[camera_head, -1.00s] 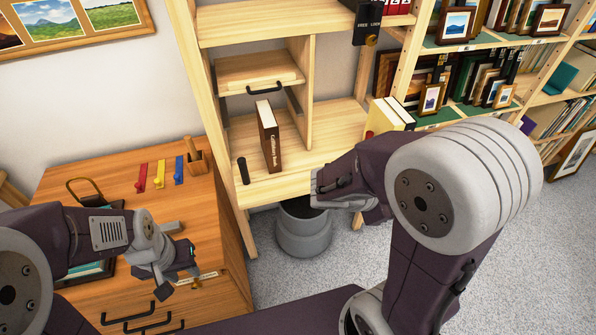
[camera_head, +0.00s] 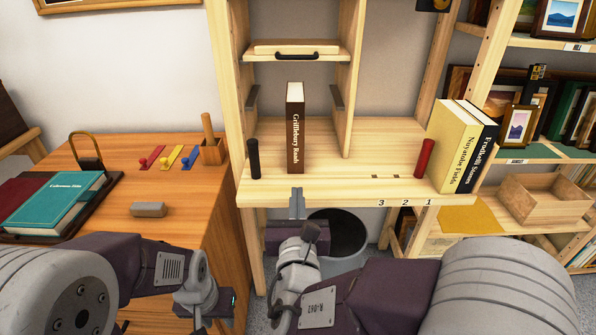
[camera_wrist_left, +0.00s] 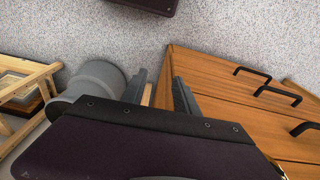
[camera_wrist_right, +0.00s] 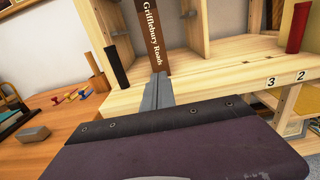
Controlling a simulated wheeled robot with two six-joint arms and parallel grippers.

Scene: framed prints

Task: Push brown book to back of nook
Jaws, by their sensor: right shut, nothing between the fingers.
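The brown book (camera_head: 295,128), with "Grifflebury Roads" on its spine, stands upright in the nook, spine facing me. The nook is the bay of the pale wood shelf (camera_head: 330,189) between the left post and a divider (camera_head: 345,105). My right gripper (camera_head: 297,198) is shut and empty at the shelf's front edge, in front of the book. In the right wrist view the shut fingertips (camera_wrist_right: 158,88) point at the lower spine (camera_wrist_right: 150,40); I cannot tell whether they touch it. My left gripper (camera_wrist_left: 160,88) is open and empty, low by the wooden drawers (camera_wrist_left: 250,95).
A black cylinder (camera_head: 253,158) stands left of the book; a red cylinder (camera_head: 424,158) and yellow and black books (camera_head: 455,145) stand to the right. A grey bin (camera_head: 345,238) stands below. Clear shelf lies behind the book.

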